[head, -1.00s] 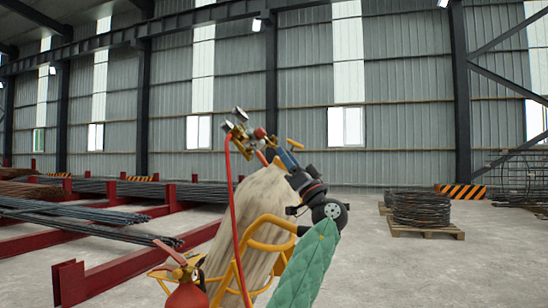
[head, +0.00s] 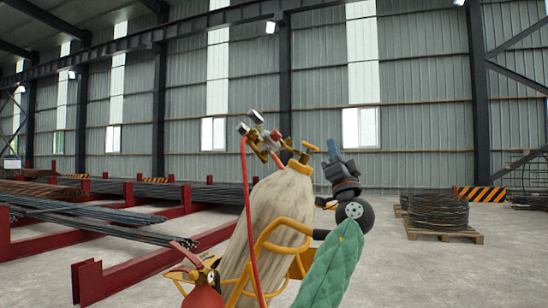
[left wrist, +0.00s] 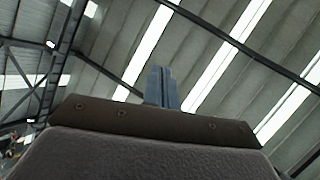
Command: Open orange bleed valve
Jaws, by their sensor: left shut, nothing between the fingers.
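An orange-yellow valve (head: 299,163) with a short handle sits on top of a gas cylinder (head: 273,205) wrapped in pale cloth. I cannot tell for certain that it is the bleed valve. A brass regulator with gauges (head: 262,142) and a red hose is on its left. My left gripper (head: 332,146) is just right of the valve, pointing up, apart from it in the picture, shut and empty. In the left wrist view its closed fingers (left wrist: 161,86) point at the roof; no valve shows there. My right gripper is not in view.
The yellow cart frame (head: 262,240) stands around the cylinder, and a red fire extinguisher (head: 203,290) is at its lower left. Red racks with rebar (head: 95,232) lie left. A coil of wire on a pallet (head: 440,233) is far right, with bare floor before it.

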